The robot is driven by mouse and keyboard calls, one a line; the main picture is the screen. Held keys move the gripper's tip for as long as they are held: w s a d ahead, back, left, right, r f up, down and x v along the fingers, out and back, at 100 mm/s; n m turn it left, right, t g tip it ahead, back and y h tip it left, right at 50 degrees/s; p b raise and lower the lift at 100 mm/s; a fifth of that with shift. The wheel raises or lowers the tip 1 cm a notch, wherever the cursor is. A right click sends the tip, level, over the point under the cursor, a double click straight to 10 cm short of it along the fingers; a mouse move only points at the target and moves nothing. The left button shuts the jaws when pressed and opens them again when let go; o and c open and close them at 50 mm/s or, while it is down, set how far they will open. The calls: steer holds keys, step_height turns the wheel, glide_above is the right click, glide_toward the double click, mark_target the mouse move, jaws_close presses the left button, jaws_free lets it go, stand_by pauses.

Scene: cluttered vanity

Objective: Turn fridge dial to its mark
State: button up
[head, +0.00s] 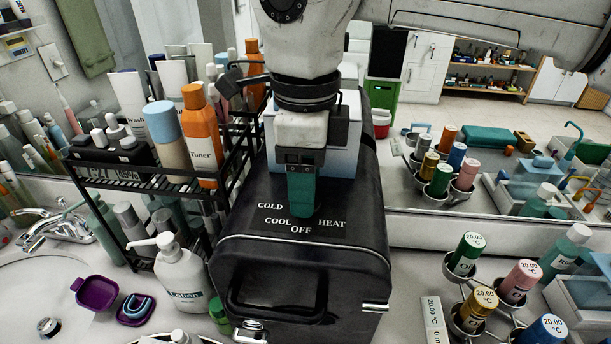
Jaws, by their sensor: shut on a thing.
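The black fridge (300,280) stands on the counter in the middle of the head view. Its top carries white words: COLD at the left, COOL and OFF in front, HEAT at the right. My gripper (301,208) points straight down at the lettered area, its teal fingers between COLD and HEAT. It is shut on the fridge dial, which the fingers hide. The dial's pointer and its mark cannot be made out.
A black wire rack (190,185) with bottles stands close on the left. A white lotion pump bottle (181,275) is in front of it. A holder with several capped bottles (473,308) stands at the right. A white-blue box (343,140) sits on the fridge behind my gripper.

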steer(key=o, duration=1.1)
steer(key=shift+c, duration=0.2)
steer(key=shift+r, duration=0.1)
step_height(320, 180, up, 11)
steer(key=shift+f+b, duration=0.2)
steer(key=shift+b, duration=0.2)
